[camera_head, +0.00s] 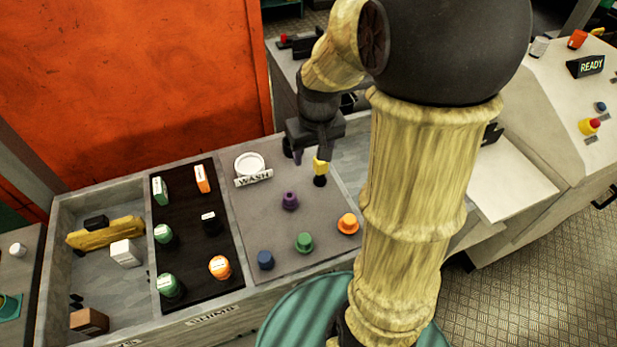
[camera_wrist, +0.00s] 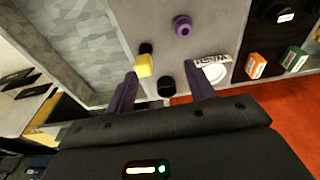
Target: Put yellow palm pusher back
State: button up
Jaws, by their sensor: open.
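The yellow palm pusher, as I take it, is a small yellow piece with a black end (camera_head: 321,167). It is at the grey WASH panel (camera_head: 270,220), just below my gripper (camera_head: 311,156) in the head view. In the wrist view the yellow piece (camera_wrist: 144,65) shows just past the left fingertip, near the gap between the fingers. My gripper (camera_wrist: 161,72) is open, its two dark purple fingers apart with nothing held. A black round piece (camera_wrist: 166,87) shows between the fingers. I cannot tell whether a finger touches the yellow piece.
Purple (camera_head: 290,201), green (camera_head: 304,243), orange (camera_head: 348,224) and blue (camera_head: 265,260) pieces stand on the grey panel. A white dish (camera_head: 249,163) sits by the WASH label (camera_head: 253,178). A black mat (camera_head: 190,285) with several pieces lies left. An orange wall (camera_head: 140,90) stands behind.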

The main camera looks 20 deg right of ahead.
jog(key=s+a+f, duration=0.3)
jog(key=s+a, duration=0.2)
jog(key=s, duration=0.3)
jog(key=shift+f+t, duration=0.2)
jog(key=shift+t, duration=0.2)
dwell(0.5)
